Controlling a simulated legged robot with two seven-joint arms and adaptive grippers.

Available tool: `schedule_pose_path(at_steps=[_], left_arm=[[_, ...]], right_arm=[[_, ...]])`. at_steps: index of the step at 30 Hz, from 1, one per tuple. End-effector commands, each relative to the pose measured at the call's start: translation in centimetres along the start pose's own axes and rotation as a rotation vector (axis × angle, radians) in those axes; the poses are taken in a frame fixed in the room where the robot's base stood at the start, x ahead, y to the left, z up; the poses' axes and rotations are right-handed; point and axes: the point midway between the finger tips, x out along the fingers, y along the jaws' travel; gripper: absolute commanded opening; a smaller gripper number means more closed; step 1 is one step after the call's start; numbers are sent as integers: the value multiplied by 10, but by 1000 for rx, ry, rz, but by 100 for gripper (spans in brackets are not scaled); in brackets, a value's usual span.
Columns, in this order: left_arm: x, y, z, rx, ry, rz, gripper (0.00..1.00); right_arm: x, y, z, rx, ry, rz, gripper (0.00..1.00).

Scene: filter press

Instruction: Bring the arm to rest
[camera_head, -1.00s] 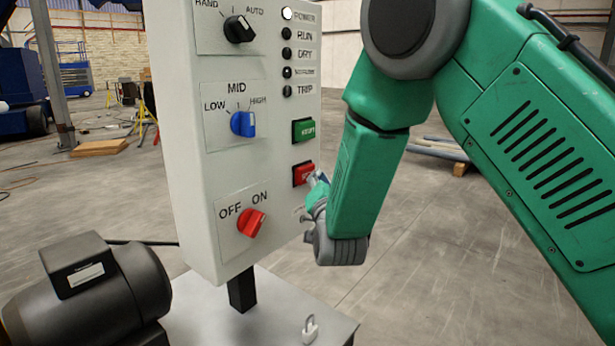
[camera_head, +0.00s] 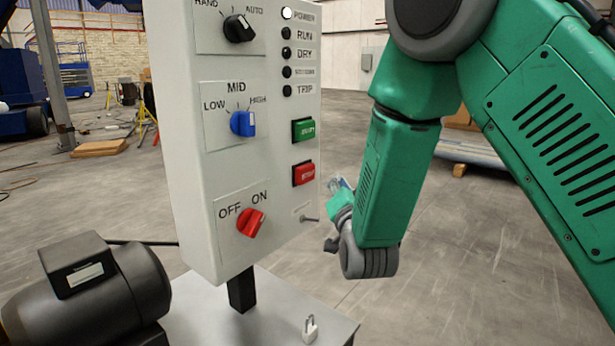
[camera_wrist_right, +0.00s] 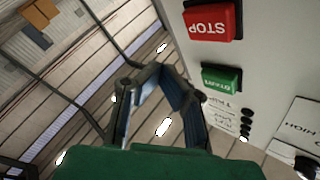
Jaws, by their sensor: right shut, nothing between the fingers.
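My right arm comes in from the right in the head view. Its gripper (camera_head: 340,192) is in the air to the right of the grey control panel (camera_head: 206,175), apart from the red STOP button (camera_head: 303,173). Most of the gripper is hidden behind the wrist. In the right wrist view the gripper (camera_wrist_right: 152,76) is shut and empty. There the STOP button (camera_wrist_right: 210,20) and the green START button (camera_wrist_right: 221,78) lie to its right. My left gripper is not in view.
The panel has a red OFF/ON knob (camera_head: 250,222), a blue selector (camera_head: 243,124), a black selector (camera_head: 238,28) and a small metal peg (camera_head: 311,219). A padlock (camera_head: 310,329) stands on the base plate (camera_head: 270,322). A black motor (camera_head: 95,300) is at lower left.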

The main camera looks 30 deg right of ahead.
Motion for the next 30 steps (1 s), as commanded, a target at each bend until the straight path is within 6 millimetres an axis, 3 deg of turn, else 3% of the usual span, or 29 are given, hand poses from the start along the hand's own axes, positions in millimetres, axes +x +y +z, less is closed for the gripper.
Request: schedule_pose_path(at_steps=[20,23,26,30], left_arm=[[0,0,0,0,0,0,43],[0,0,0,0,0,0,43],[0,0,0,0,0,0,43],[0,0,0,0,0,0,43]], right_arm=[[-1,2,4,-6,-10,4,0],[-9,14,24,-43,-73,26,0],[-29,40,66,-124,-211,69,0],[-84,92,140,-286,-494,138,0]])
